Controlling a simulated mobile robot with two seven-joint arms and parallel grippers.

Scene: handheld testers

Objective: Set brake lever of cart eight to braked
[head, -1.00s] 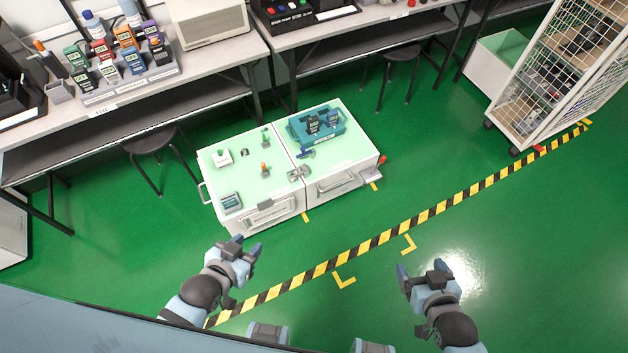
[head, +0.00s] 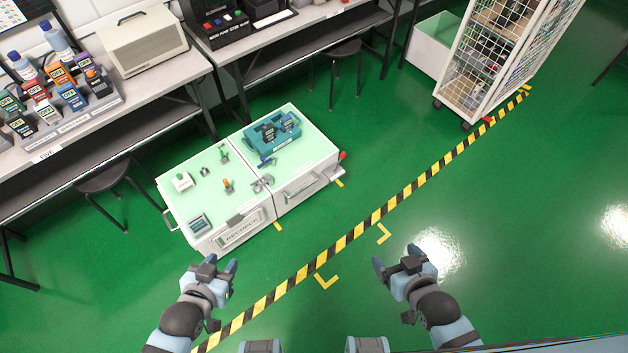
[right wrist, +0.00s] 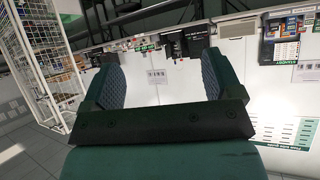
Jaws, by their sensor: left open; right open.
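Two low white cabinets or carts with pale green tops stand side by side on the green floor; the left one (head: 205,215) and the right one (head: 312,140) touch or nearly touch. A red-ended lever (head: 342,156) sticks out at the right one's right end. A cage trolley (head: 480,75) at the upper right has a red part (head: 490,120) low at its base. I cannot read which is cart eight. My left gripper (head: 219,265) is open and empty, nearer than the left cart. My right gripper (head: 396,258) is open and empty over bare floor; its spread fingers show in the right wrist view (right wrist: 160,82).
A blue-green tray (head: 275,142) and small fittings sit on the cart tops. Benches (head: 120,110) with bottles and a beige box line the back, with stools (head: 105,178) in front. Yellow-black floor tape (head: 370,222) runs diagonally. The floor at right is clear.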

